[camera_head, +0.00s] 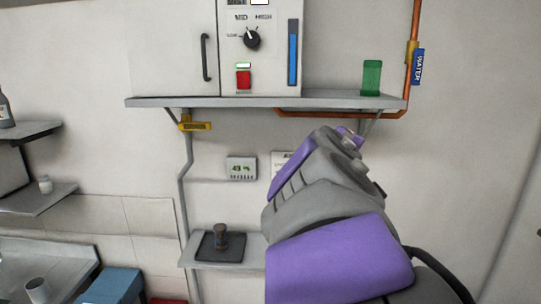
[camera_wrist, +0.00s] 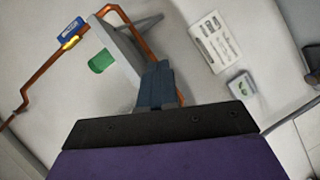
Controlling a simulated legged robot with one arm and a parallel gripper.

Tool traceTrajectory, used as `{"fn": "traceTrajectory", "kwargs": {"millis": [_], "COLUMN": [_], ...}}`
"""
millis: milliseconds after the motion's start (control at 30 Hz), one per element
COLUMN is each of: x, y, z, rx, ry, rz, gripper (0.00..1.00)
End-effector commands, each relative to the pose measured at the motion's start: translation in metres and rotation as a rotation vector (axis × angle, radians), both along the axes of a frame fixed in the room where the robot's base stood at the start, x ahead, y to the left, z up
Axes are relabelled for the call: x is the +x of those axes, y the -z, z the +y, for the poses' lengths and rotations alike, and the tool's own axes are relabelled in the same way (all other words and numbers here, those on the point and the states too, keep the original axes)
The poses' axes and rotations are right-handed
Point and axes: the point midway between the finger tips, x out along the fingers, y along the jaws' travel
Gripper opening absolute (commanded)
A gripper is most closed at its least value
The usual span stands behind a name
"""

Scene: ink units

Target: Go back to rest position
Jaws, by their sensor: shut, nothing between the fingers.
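My gripper (camera_wrist: 160,70) shows in the wrist view as dark blue-grey fingers, shut and empty. In that view its tips overlap the shelf end, with a green container (camera_wrist: 102,61) to their left. In the head view my purple and grey arm reaches up from the lower right toward the wall below the upper shelf (camera_head: 250,103). The fingers are not clear there. The same green container (camera_head: 372,78) stands upright on the right end of that shelf.
A white unit (camera_head: 270,70) with a black knob, red button and blue gauge sits on the shelf. A copper pipe (camera_head: 414,25) with a blue WATER tag runs at right. A small lower shelf (camera_head: 250,264) holds a dark item. Wall at right is clear.

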Motion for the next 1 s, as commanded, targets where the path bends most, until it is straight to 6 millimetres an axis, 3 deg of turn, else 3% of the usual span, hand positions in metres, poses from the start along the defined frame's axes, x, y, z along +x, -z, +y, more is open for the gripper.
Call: {"fn": "traceTrajectory", "kwargs": {"millis": [33, 67, 200, 400, 567, 700, 900, 1000], "x": [-0.014, -0.023, -0.069, -0.150, -0.222, -0.290, -0.366, -0.385], "y": [0.025, 0.039, 0.118, 0.232, 0.312, 0.371, 0.419, 0.429], "z": [-0.023, -0.034, -0.065, -0.074, -0.063, -0.039, -0.004, 0.008], "rx": [0.066, 0.107, 0.287, 0.519, 0.690, 0.814, 0.920, 0.941], "ry": [0.061, 0.096, 0.227, 0.396, 0.507, 0.592, 0.674, 0.694], "rz": [0.033, 0.055, 0.189, 0.410, 0.603, 0.788, 1.003, 1.059], "gripper": [0.00, 0.00, 0.00, 0.00, 0.00, 0.00, 0.00, 0.00]}}
